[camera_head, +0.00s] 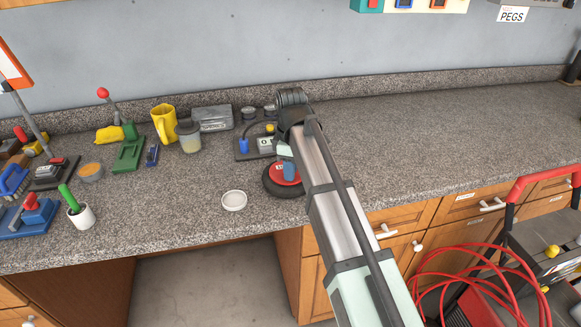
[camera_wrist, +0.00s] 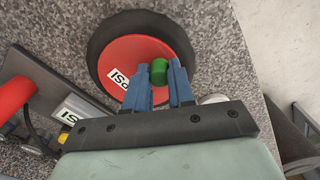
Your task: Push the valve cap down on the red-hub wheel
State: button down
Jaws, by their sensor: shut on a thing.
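The red-hub wheel (camera_head: 276,183) lies flat on the counter, its black tyre partly hidden by my arm in the head view. In the wrist view the wheel (camera_wrist: 128,58) shows a red hub with a white PSI label. A green valve cap (camera_wrist: 159,70) is between the tips of my gripper's blue fingers, over the hub right of its middle. My gripper (camera_wrist: 160,82) is shut on the cap; in the head view my gripper (camera_head: 289,168) is over the wheel. I cannot tell how far down the cap sits.
A white round dish (camera_head: 234,201) lies left of the wheel. A dark plate with a blue piece (camera_head: 244,146) stands behind it. A lidded jar (camera_head: 189,136) and yellow mug (camera_head: 163,124) stand further left. The counter on the right (camera_head: 430,140) is clear.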

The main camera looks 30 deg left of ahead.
jog(key=shift+f, duration=0.3)
jog(key=c, duration=0.9)
grip_release()
notch_tip(320, 180, up, 14)
jog(key=shift+f, duration=0.1)
dwell(0.5)
